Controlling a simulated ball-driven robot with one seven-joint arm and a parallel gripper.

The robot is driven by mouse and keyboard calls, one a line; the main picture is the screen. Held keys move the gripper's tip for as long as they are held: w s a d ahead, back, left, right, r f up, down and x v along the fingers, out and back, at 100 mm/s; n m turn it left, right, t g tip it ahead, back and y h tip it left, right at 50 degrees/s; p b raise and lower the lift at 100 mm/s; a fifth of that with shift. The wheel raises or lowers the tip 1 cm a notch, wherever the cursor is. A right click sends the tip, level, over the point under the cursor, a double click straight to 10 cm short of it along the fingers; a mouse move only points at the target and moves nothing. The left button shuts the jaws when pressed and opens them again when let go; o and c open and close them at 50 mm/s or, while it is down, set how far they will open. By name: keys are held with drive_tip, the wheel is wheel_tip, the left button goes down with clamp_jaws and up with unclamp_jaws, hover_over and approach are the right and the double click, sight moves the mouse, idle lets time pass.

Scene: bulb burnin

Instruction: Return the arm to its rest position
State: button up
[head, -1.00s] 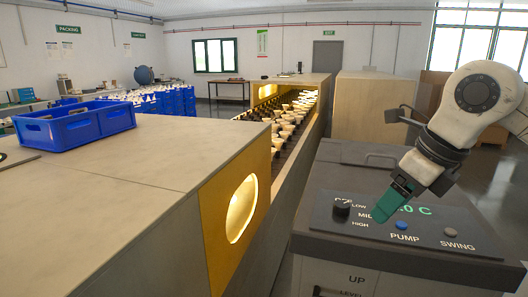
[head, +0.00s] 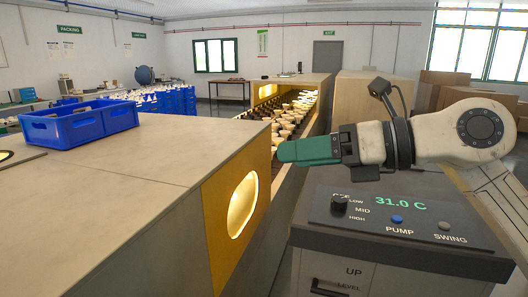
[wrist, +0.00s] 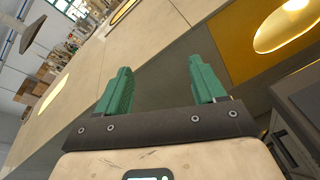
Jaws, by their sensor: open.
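My gripper (head: 290,152) is raised in the head view, above and behind the control box, with its green fingers pointing left toward the lit conveyor tunnel. In the wrist view my gripper (wrist: 160,92) shows its two green fingers apart with nothing between them. My arm comes in from the right edge of the head view, its white links behind and right of the control box (head: 460,255). The fingers look clear of every surface.
The control box panel reads 31.0 C, with a black knob (head: 340,203), a blue PUMP button (head: 397,219) and a grey SWING button (head: 444,226). A blue crate (head: 80,125) sits on the left housing (head: 120,185). Rows of bulbs (head: 290,125) run down the conveyor.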

wheel_tip(320, 180, up, 7)
drive_tip(key=s+m+t+y, duration=0.1)
drive_tip(key=m+t+y, duration=0.15)
drive_tip(key=y, duration=0.35)
drive_tip(key=w+d+r+m+t+h, duration=0.1)
drive_tip(key=d+r+m+t+h, duration=0.15)
drive_tip(key=d+m+t, duration=0.9)
drive_tip(key=w+d+f+m+h, duration=0.1)
drive_tip(key=d+f+m+h, duration=0.5)
drive_tip(key=f+m+h, duration=0.7)
drive_tip(key=w+d+f+m+h, duration=0.1)
drive_tip(key=d+f+m+h, duration=0.5)
drive_tip(key=f+m+h, duration=0.65)
drive_tip(key=s+f+m+g+y, duration=0.25)
drive_tip(key=s+f+g, duration=0.3)
drive_tip(key=f, duration=0.65)
drive_tip(key=s+f+m+g+y, duration=0.2)
drive_tip(key=s+f+m+g, duration=0.15)
drive_tip(key=s+f, duration=0.6)
drive_tip(key=s+a+f+g+y, duration=0.1)
drive_tip(key=s+f+g, duration=0.3)
drive_tip(key=s+f, duration=0.3)
drive_tip(key=s+a+f+g+y, duration=0.1)
drive_tip(key=s+f+g, duration=0.4)
drive_tip(key=s, duration=0.8)
wheel_tip(320, 180, down, 3)
drive_tip(key=shift+s+a+r+y, duration=0.15)
drive_tip(key=shift+s+a+y, duration=0.1)
drive_tip(key=shift+y, duration=0.4)
